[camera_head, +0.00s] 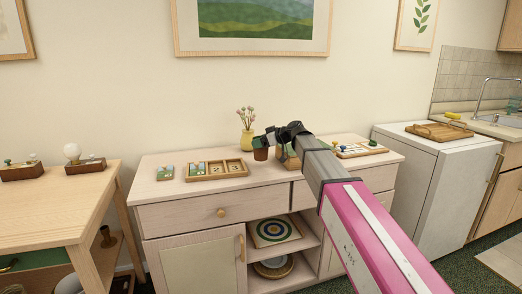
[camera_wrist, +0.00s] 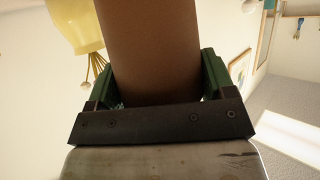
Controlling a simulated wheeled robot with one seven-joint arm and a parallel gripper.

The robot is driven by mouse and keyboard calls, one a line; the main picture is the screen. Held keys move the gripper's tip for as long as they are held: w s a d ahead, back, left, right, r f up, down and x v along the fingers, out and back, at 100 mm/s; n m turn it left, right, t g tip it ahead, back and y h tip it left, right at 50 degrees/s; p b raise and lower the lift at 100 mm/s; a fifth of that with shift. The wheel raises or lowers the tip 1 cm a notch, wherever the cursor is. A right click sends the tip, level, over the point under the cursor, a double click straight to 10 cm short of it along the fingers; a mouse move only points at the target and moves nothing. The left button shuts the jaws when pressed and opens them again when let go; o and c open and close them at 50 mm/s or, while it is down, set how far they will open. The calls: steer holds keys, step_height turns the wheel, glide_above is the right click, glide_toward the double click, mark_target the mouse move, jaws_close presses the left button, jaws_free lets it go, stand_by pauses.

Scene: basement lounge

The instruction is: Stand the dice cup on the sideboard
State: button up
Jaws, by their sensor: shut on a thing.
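The brown dice cup (camera_head: 261,154) is between the green fingers of my gripper (camera_head: 262,143), over the left-middle of the pale wood sideboard (camera_head: 163,214). In the head view the cup looks upright, just in front of the yellow vase. I cannot tell whether its base touches the top. In the wrist view the cup (camera_wrist: 150,50) fills the middle, with a finger of my gripper (camera_wrist: 153,82) against each side. That view is upside down, and the cup's ends are not both visible.
The yellow vase (camera_head: 247,139) with flowers stands close behind the cup. A compartment tray (camera_head: 216,177) and a small green-topped piece (camera_head: 165,173) lie to the left. A game board (camera_head: 360,151) is at the right. My arm partly hides a tan item (camera_head: 287,158). Bare top shows along the front.

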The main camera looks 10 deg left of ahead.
mark_target(261, 149)
steer(key=shift+f, duration=1.75)
steer(key=o, duration=0.9)
steer(key=shift+f, duration=0.1)
steer(key=v, duration=1.2)
